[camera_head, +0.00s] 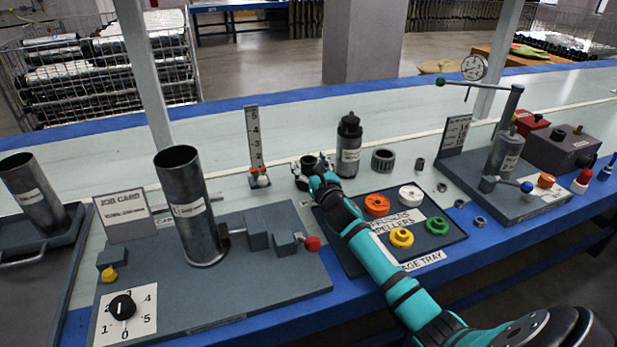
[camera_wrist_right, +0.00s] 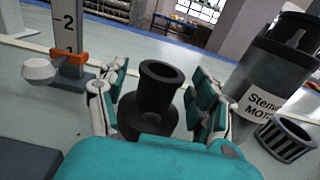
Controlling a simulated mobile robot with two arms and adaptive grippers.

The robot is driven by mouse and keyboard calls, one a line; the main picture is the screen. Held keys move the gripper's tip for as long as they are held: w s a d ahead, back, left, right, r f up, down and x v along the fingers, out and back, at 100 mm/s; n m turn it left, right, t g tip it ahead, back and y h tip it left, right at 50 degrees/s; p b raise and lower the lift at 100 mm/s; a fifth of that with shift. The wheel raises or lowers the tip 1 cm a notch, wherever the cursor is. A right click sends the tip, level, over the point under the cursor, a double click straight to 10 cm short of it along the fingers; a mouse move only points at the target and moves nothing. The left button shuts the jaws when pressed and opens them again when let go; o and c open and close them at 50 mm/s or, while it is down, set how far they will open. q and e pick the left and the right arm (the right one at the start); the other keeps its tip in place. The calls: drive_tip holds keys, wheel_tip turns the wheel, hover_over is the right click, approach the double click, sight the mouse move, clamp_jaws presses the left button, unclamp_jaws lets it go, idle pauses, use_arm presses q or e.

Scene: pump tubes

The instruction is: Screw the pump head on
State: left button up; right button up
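The black pump head (camera_head: 308,163) stands on the bench behind the stage tray; it looks like a short neck on a wider flanged base. In the wrist view the pump head (camera_wrist_right: 160,92) stands upright between the fingers of my right gripper (camera_wrist_right: 158,102). The fingers are open, with gaps visible beside its neck. My right gripper (camera_head: 316,176) partly covers it in the head view. A grey metal tube (camera_head: 185,215) stands upright on the fixture plate at left, its top open. My left gripper is not in view.
A height gauge (camera_head: 254,150) and a dark motor (camera_head: 349,150) flank the right gripper closely. The stage tray (camera_head: 345,258) holds coloured impellers under my right arm. A second tube (camera_head: 32,195) leans in the left tray. A dial-gauge stand (camera_head: 503,150) is at right.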

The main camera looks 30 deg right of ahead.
clamp_jaws()
drive_tip(key=shift+r, duration=0.1)
drive_tip(key=shift+r, duration=0.1)
idle(0.3)
